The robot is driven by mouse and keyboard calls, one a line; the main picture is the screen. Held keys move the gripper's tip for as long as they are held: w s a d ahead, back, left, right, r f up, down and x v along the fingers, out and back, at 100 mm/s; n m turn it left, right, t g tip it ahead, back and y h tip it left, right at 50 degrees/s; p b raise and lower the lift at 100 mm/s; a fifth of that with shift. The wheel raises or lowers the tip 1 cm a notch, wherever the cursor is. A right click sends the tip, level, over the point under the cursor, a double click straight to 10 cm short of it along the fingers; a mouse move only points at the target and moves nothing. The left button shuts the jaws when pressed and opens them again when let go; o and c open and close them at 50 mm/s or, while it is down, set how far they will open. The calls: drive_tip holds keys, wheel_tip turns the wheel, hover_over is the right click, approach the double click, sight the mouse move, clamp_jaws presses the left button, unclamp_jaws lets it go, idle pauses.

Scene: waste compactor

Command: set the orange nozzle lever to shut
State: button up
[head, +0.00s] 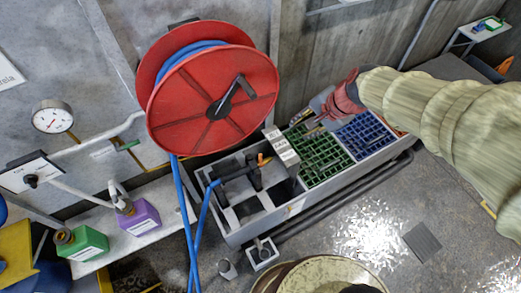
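The orange nozzle lever (263,160) is a small bright piece on the dark hose nozzle (237,176). The nozzle lies in the left part of a long grey trough (235,232). A small pale sign block (283,149) with dark lettering stands just right of the lever; its text is too small to read surely. My gripper (311,121) is right of and above the lever in the picture, over the green crate and apart from the lever. Its fingers are small and partly hidden by the red cuff, so their opening is unclear.
A red hose reel (212,95) with blue hose (181,215) stands left of the lever. Green (325,160) and blue (366,135) crates fill the trough's right part. Purple (138,219) and green (82,244) containers stand on a left shelf. A round drum top (330,276) is in front.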

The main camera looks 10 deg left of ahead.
drive_tip(key=w+a+f+m+p, duration=0.2)
drive_tip(key=w+a+f+m, duration=0.2)
drive_tip(key=w+a+f, duration=0.15)
drive_tip(key=m+g+p, duration=0.2)
drive_tip(key=m+p, duration=0.4)
drive_tip(key=m, duration=0.4)
hover_over(260, 155)
drive_tip(key=d, duration=0.3)
wheel_tip(260, 155, down, 22)
drive_tip(key=f, duration=0.1)
drive_tip(key=b+x, duration=0.2)
drive_tip(key=x, duration=0.5)
drive_tip(key=shift+a+f, duration=0.15)
drive_tip(key=shift+a, duration=0.15)
drive_tip(key=shift+s, duration=0.1)
drive_tip(key=shift+c, duration=0.9)
clamp_jaws()
